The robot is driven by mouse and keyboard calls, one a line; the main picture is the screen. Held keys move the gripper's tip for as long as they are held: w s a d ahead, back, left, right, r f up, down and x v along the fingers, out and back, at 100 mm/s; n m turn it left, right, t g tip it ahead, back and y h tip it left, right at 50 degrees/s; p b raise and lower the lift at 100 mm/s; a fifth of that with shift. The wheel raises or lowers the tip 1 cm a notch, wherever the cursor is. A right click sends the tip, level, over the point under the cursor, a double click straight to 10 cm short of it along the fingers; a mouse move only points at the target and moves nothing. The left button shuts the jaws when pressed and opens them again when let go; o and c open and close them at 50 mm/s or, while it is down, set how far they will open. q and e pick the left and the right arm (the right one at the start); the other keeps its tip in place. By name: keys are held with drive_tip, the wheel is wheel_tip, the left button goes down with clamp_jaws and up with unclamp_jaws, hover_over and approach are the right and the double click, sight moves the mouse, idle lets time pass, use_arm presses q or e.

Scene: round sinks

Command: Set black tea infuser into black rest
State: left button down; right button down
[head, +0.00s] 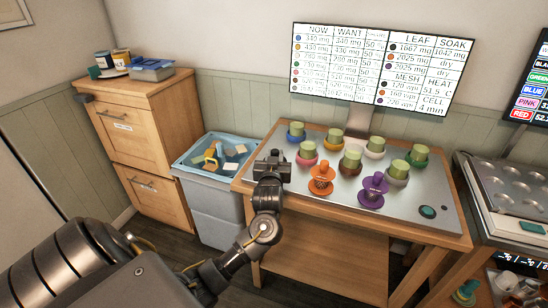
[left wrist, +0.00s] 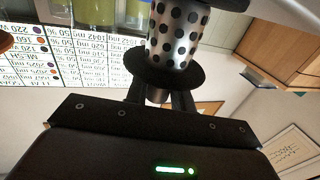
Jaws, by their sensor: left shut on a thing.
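My left gripper (head: 271,168) is over the left edge of the metal-topped table (head: 408,212). In the left wrist view my left gripper (left wrist: 162,97) is shut on the black tea infuser (left wrist: 178,38), which has a shiny mesh body with black dots and a wide black collar. The fingers grip it just beside the collar. In the head view I cannot make out the infuser apart from the dark gripper. I cannot make out the black rest; the gripper and forearm cover the table's left edge. My right gripper is not in view.
An orange infuser (head: 321,178) and a purple infuser (head: 374,187) stand on the table in matching rests. Several green-topped cups in coloured bases stand behind them. A blue-rimmed bin (head: 216,168) and wooden drawers (head: 150,140) are left of the table. A screen (head: 376,65) rises behind.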

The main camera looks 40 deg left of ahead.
use_arm(q)
drive_tip(key=c, duration=1.2)
unclamp_jaws()
drive_tip(key=shift+r, duration=0.1)
drive_tip(key=v, duration=1.2)
drive_tip(key=shift+w+d, duration=0.1)
